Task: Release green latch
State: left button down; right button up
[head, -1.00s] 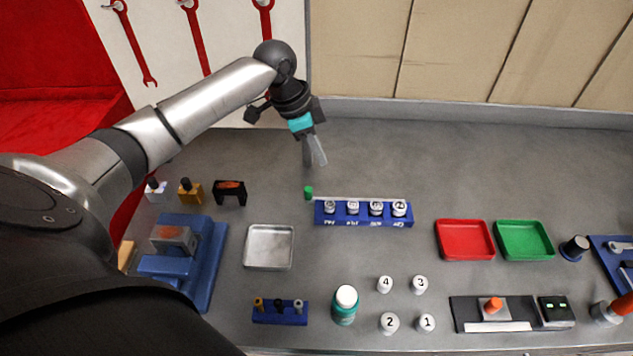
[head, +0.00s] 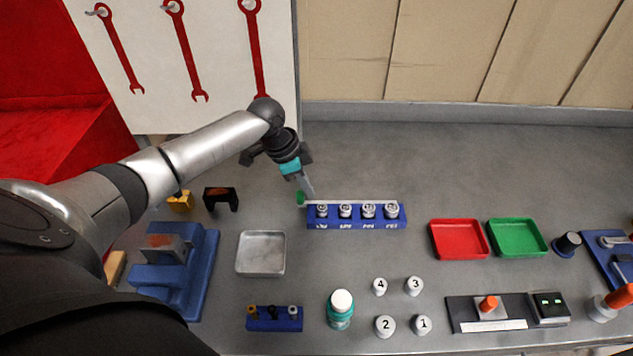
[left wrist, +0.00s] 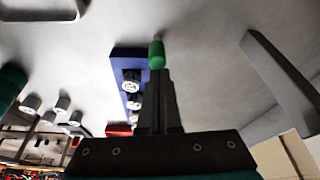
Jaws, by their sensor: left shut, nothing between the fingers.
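The blue rack (left wrist: 121,66) lies to the left of the fingers there. My right gripper does not show.
A metal tray (head: 261,253) and a blue fixture (head: 205,265) stand at the left. A teal bottle (head: 340,312) and several numbered white pieces are nearer. A red tray (head: 459,239) and a green tray (head: 517,238) lie to the right. The bench behind the rack is clear.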

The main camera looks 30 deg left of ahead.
pick_arm(q)
jog(key=shift+s+a, duration=0.1)
jog(key=shift+a, duration=0.05)
jog(key=shift+s+a+p, duration=0.4)
jog(key=shift+a, duration=0.25)
jog(key=shift+s+a+p, duration=0.35)
jog(key=shift+a+p, duration=0.05)
jog(key=shift+a, duration=0.3)
